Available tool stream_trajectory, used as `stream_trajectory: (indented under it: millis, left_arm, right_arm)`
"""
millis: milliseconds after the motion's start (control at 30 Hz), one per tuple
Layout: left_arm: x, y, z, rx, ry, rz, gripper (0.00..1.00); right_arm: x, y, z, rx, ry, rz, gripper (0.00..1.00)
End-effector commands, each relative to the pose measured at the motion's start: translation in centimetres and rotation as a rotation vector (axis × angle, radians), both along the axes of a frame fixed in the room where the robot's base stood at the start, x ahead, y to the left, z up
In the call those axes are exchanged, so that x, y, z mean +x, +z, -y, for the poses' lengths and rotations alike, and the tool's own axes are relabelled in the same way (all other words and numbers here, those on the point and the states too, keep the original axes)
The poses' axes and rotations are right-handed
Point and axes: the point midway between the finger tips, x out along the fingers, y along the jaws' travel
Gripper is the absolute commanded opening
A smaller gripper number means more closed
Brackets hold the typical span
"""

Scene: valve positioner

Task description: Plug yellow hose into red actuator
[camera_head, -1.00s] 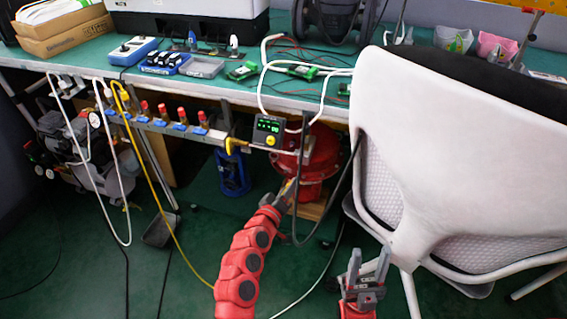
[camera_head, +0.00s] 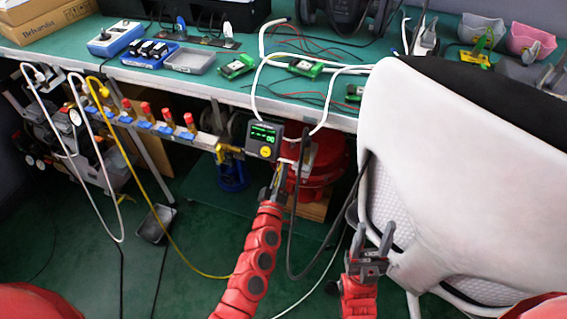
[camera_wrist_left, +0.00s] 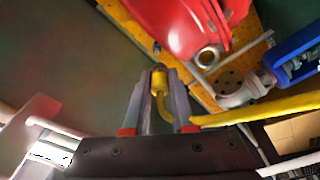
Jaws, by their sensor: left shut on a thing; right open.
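The red actuator (camera_head: 325,170) stands below the bench behind the valve positioner (camera_head: 264,141), which has a lit green display. In the left wrist view the red actuator (camera_wrist_left: 180,22) is at the top, with a round metal ring (camera_wrist_left: 207,58) near its lower edge. My left gripper (camera_head: 278,176) is in front of the actuator, below the positioner. Its fingers (camera_wrist_left: 160,95) are shut on the yellow hose's end fitting (camera_wrist_left: 158,82), apart from the actuator in the picture. The yellow hose (camera_head: 149,185) hangs from the manifold. My right gripper (camera_head: 369,240) is open and empty.
A white chair (camera_head: 450,170) fills the right side, close to my right gripper. A black cable (camera_head: 290,235) loops beside my left arm. The manifold (camera_head: 165,128) with red-topped valves runs under the bench edge (camera_head: 180,78). White hoses hang at left.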

Motion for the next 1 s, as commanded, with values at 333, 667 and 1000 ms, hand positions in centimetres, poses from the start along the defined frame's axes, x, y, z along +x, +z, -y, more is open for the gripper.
stream_trajectory:
  millis: [333,667,1000]
  left_arm:
    - [2.3,0.1,0.8,-0.002,-0.001,0.002,0.0]
    - [4.8,0.1,1.6,-0.003,0.0,0.002,0.0]
    - [5.0,0.1,1.6,-0.002,0.0,0.001,0.0]
  right_arm:
    - [0.0,-0.5,0.0,0.0,0.0,0.0,0.5]
    - [0.0,-1.2,0.0,0.0,0.0,-0.001,0.5]
    - [0.0,-1.2,0.0,0.0,0.0,-0.001,0.5]
